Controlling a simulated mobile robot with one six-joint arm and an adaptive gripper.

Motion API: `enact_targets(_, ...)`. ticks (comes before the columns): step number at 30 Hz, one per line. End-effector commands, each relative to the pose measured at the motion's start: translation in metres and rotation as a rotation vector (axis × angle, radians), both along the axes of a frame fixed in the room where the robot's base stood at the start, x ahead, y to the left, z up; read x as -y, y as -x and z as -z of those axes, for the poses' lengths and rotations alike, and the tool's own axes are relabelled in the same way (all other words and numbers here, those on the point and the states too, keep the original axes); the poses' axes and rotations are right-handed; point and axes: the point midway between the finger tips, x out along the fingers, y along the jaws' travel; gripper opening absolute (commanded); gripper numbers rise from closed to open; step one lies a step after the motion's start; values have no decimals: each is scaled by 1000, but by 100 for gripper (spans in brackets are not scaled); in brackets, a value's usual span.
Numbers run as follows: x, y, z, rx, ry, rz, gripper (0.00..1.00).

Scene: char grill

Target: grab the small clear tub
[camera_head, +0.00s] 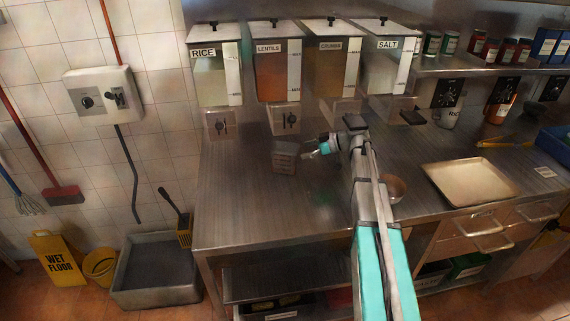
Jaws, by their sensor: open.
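The small clear tub (285,158) stands on the steel counter, below the lentils dispenser. It looks see-through and greyish, with its details blurred at this size. My gripper (308,153) is just to the right of the tub, pointing left toward it, with teal parts showing at the wrist. The gripper is open. I cannot tell whether a finger touches the tub. My arm reaches in from the lower right and hides part of the counter.
Labelled dispensers for rice (217,75), lentils (270,75), crumbs (330,75) and salt (384,70) hang above the counter (240,205). A bowl (396,188) sits right of my arm, with a metal tray (470,182) farther right. The counter's front left is clear.

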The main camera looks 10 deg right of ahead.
Motion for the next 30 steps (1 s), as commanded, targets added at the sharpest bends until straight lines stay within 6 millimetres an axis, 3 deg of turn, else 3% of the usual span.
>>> enact_targets(17, -8, -4, 6, 0, 0, 1, 100)
enact_targets(30, -42, -18, 26, -1, 0, 1, 100)
